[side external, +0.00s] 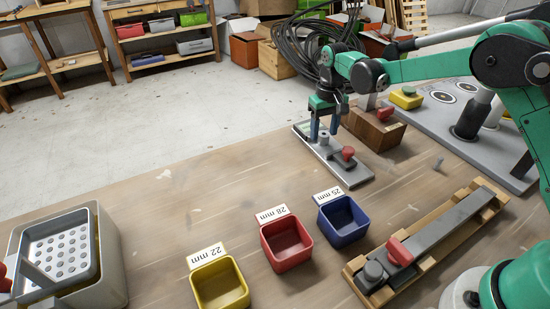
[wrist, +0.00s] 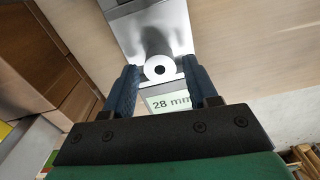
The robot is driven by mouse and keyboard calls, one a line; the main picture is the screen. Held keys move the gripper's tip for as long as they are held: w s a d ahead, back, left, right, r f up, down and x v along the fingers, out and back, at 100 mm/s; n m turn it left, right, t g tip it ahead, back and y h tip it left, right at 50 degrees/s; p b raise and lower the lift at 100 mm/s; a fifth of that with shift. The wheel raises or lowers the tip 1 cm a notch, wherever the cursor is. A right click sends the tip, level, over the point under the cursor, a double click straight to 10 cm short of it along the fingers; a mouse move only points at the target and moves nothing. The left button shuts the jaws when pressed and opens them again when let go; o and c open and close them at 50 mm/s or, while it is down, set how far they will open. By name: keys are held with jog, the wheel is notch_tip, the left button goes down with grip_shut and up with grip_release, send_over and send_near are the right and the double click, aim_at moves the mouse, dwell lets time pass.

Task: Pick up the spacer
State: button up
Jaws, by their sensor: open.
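The spacer (wrist: 159,68) is a small white ring with a dark centre hole in the wrist view. It stands on a grey metal plate (side external: 353,177) beside a label reading 28 mm (wrist: 168,101). My gripper (side external: 323,136) is over the far end of this plate in the side view, fingers pointing down. In the wrist view my gripper (wrist: 160,66) has its two blue fingers apart, one on each side of the spacer, with gaps visible. In the side view the fingers partly hide the spacer.
A wooden block (side external: 375,133) stands close to the right. Yellow 22 mm (side external: 220,285), red 28 mm (side external: 286,243) and blue 25 mm (side external: 342,221) bins stand in front. Open table lies left of the plate.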

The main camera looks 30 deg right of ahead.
aim_at(324, 134)
jog(key=shift+f, duration=0.5)
grip_shut()
jog(key=shift+r, duration=0.1)
notch_tip(324, 134, up, 20)
dwell(0.3)
